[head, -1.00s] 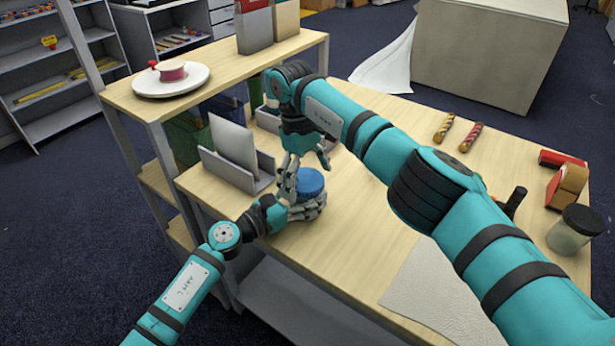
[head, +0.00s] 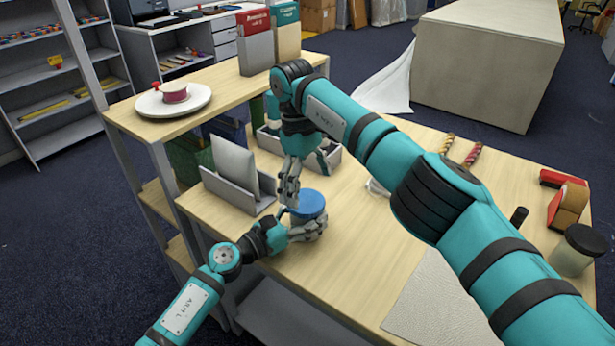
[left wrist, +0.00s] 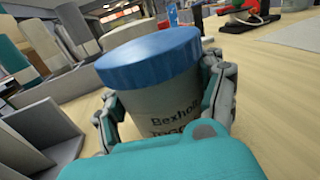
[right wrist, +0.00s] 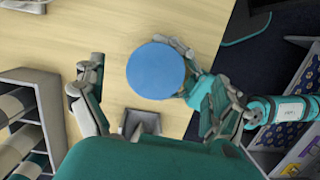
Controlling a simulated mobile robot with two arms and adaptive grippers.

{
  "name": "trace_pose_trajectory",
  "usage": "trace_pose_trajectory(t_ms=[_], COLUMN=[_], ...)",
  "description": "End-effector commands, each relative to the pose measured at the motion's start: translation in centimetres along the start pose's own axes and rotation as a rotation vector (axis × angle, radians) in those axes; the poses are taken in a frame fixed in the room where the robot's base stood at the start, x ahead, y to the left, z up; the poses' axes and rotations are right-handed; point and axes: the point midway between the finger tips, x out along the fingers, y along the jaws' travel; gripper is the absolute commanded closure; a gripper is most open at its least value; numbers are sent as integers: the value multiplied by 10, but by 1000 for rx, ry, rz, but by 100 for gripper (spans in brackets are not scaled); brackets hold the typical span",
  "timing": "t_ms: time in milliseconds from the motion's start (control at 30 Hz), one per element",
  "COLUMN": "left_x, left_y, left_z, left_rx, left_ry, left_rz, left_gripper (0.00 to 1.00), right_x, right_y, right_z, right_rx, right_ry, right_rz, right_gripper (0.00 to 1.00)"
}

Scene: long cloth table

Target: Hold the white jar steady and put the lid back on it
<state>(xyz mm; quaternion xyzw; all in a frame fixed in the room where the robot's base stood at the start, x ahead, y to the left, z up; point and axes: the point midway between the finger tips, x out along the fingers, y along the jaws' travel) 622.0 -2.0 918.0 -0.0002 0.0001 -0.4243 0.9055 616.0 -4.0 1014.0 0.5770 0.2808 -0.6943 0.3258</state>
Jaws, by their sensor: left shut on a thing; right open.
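The white jar (left wrist: 165,105) stands on the table near its front left edge, with dark lettering on its side. The blue lid (head: 306,204) sits on top of the jar and looks level and flush in the left wrist view (left wrist: 150,58). My left gripper (head: 308,232) is shut around the jar's body, a finger on each side below the lid. My right gripper (head: 305,180) is open and empty above the lid. In the right wrist view the lid's round top (right wrist: 155,71) shows between its spread fingers, touching neither.
A grey file holder (head: 235,190) stands left of the jar, and a grey bin (head: 270,142) behind. A dark-lidded jar (head: 574,257), a red tape dispenser (head: 568,205) and a pale cloth (head: 430,300) lie right. The table's middle is mostly clear.

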Motion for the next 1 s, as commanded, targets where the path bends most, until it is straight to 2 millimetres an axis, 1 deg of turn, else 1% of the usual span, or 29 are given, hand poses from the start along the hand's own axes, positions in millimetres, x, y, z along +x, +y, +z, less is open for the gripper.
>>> trace_pose_trajectory(t_ms=[67,167,567,1000], left_x=[0,0,0,0], left_y=[0,0,0,0], left_z=[0,0,0,0], left_rx=[0,0,0,0], left_ry=[1,1,1,0], left_rz=[1,1,1,1], left_gripper=[100,100,100,100], right_x=[-2,-5,-18,-28], right_y=[1,2,4,4], right_z=[0,-1,-4,-5], right_rx=[-103,-305,-1287,-2369], right_ry=[8,19,47,19], right_rz=[4,13,69,159], right_gripper=[1,1,1,1])
